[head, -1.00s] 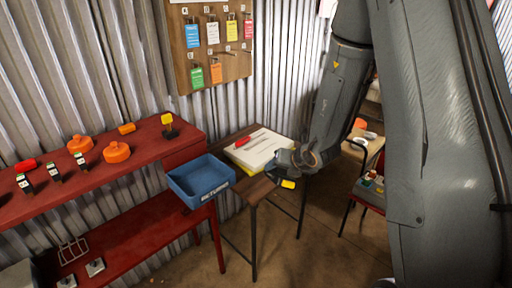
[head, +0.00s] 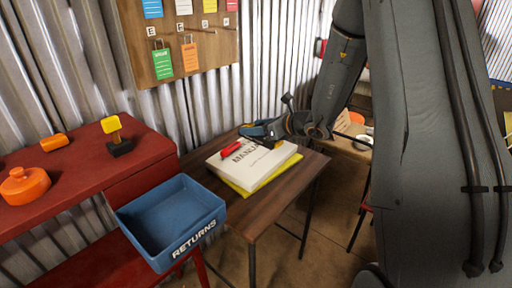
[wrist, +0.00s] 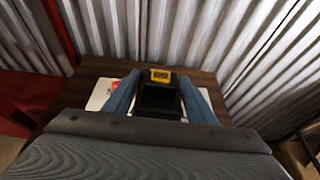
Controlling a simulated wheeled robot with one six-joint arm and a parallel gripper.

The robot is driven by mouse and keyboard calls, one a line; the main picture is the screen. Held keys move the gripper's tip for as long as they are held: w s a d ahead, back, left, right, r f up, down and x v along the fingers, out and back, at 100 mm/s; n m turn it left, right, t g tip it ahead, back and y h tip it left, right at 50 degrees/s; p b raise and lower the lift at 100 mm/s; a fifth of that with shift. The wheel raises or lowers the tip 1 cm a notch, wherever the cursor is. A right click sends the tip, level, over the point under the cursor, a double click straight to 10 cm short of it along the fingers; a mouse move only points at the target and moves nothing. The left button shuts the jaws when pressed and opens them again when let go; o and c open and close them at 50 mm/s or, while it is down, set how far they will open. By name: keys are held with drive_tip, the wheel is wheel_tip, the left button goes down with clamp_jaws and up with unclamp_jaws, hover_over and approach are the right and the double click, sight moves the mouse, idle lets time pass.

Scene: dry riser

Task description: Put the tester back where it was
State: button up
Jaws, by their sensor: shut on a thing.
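My gripper (head: 252,131) is over the back part of the small wooden table (head: 270,212), just behind the manual. In the wrist view its two blue fingers (wrist: 160,98) are shut on a black block with a yellow face, which I take as the tester (wrist: 160,76). In the head view the gripper mostly hides the tester. I cannot tell whether the tester touches the table.
A white manual (head: 250,165) with a red item (head: 243,148) on it lies on a yellow book (head: 285,172). A blue returns tray (head: 170,222) stands at left. The red bench (head: 75,180) holds a yellow-topped black object (head: 116,136). A tag board (head: 185,45) hangs behind.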

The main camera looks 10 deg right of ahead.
drive_tip(key=shift+a+f, duration=0.1)
drive_tip(key=shift+f, duration=3.15)
drive_tip(key=shift+f, duration=0.1)
drive_tip(key=o, duration=1.4)
